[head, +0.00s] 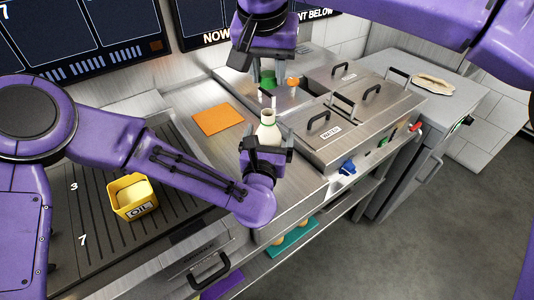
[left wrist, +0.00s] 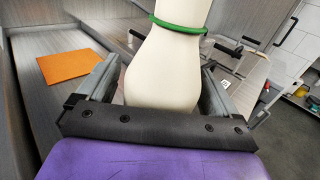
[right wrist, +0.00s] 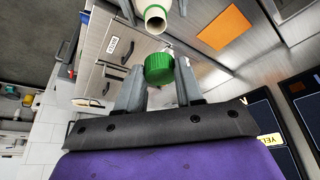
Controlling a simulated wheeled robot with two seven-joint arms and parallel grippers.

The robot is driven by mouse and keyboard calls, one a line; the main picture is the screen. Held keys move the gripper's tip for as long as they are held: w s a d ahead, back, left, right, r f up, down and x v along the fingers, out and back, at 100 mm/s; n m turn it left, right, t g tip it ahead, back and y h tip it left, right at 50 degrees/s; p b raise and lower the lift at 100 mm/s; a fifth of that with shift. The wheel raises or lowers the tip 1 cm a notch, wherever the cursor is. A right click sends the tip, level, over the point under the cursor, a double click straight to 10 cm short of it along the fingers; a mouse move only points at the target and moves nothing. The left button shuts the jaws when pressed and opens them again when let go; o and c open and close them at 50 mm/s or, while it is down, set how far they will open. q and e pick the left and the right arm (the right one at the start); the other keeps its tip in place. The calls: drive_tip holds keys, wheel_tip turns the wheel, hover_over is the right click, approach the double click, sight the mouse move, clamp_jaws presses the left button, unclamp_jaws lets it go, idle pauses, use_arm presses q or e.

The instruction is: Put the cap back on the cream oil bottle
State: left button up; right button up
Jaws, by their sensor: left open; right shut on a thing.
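The cream oil bottle (head: 268,131) stands upright and uncapped on the steel counter, with a green ring at its neck. It fills the middle of the left wrist view (left wrist: 170,65). My left gripper (head: 265,152) is open, with one finger on each side of the bottle's body. My right gripper (head: 266,74) is shut on the green cap (right wrist: 160,68) and holds it above and beyond the bottle in the head view. In the right wrist view the bottle's open mouth (right wrist: 154,14) shows apart from the cap.
Lidded steel bins (head: 340,130) with black handles stand right of the bottle. An orange sheet (head: 217,119) lies on the counter to the left. A yellow OIL container (head: 132,197) sits on the ribbed griddle at left.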

use_arm(q)
drive_tip(key=shift+w, duration=0.1)
use_arm(e)
drive_tip(key=shift+w, duration=0.1)
use_arm(q)
drive_tip(key=shift+s+r, duration=0.1)
drive_tip(key=shift+s, duration=0.1)
drive_tip(key=shift+c, duration=0.8)
use_arm(e)
drive_tip(key=shift+s+r, duration=0.1)
drive_tip(key=shift+s, duration=0.15)
use_arm(q)
drive_tip(key=shift+s, duration=0.1)
drive_tip(key=c, duration=1.3)
drive_tip(key=shift+c, duration=0.2)
use_arm(e)
hover_over(269, 111)
drive_tip(key=s, duration=0.2)
drive_tip(key=shift+a+f, duration=0.15)
drive_tip(key=shift+f, duration=2.4)
drive_tip(key=shift+f, duration=0.9)
drive_tip(key=shift+s+f, duration=0.1)
drive_tip(key=shift+f, duration=0.45)
